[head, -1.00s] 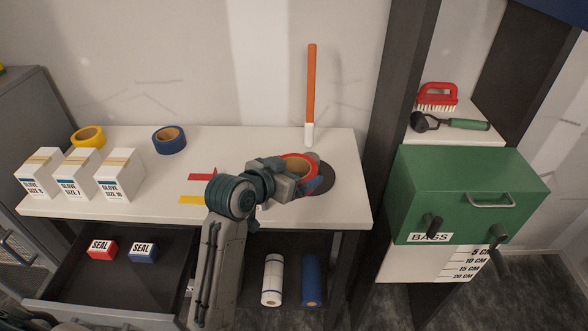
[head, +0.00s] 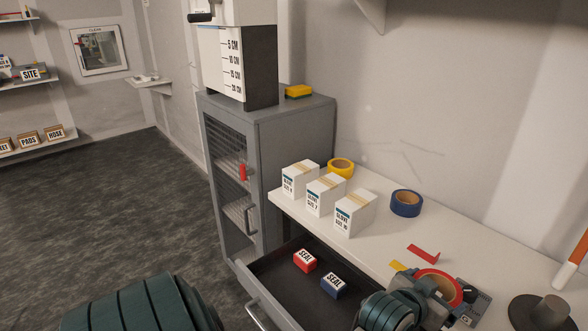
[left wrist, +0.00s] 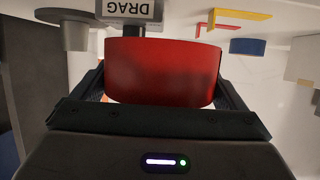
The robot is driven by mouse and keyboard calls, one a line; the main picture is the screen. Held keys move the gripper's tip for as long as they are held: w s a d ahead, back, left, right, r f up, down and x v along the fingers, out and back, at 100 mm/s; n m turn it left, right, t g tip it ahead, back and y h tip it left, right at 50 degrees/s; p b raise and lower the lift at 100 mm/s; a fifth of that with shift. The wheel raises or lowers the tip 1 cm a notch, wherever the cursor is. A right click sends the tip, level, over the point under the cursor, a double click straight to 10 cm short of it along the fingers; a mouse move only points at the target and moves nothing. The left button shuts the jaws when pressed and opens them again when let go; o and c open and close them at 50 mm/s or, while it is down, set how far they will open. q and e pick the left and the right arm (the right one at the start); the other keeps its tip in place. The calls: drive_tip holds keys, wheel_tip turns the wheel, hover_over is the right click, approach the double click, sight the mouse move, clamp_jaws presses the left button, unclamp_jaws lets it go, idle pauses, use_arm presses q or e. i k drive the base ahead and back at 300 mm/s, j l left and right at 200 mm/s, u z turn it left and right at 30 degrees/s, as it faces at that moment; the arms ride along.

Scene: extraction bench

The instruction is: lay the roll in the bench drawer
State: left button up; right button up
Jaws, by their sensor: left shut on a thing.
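The red tape roll (head: 456,285) is in my left gripper (head: 440,293), over the right part of the white bench. The roll fills the upper middle of the left wrist view (left wrist: 163,70), between the two fingers. The bench drawer (head: 263,268) is pulled open below the bench front, to the left of the gripper. A red SEAL box (head: 305,260) and a blue SEAL box (head: 332,285) sit inside it, with bare dark floor around them. The drawer's near right part is hidden by my arm. My right gripper is not in view.
Glove boxes (head: 325,195), a yellow roll (head: 341,167) and a blue roll (head: 405,203) stand on the bench. A round dark base (head: 538,312) is right of the gripper. A grey block marked DRAG (left wrist: 130,11) is close to the roll. A grey cabinet (head: 285,138) adjoins the bench.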

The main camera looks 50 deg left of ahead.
sight(300, 303)
drive_tip(key=l+u, duration=0.25)
drive_tip(key=u, duration=0.2)
drive_tip(key=k+l+u, duration=0.1)
drive_tip(key=l+u, duration=0.15)
drive_tip(key=u, duration=0.2)
drive_tip(key=k+l+u, duration=0.1)
drive_tip(key=u, duration=0.35)
drive_tip(key=k+l, duration=0.15)
drive_tip(key=l, duration=0.2)
drive_tip(key=i+j, duration=0.2)
drive_tip(key=i, duration=0.25)
drive_tip(key=u, duration=0.05)
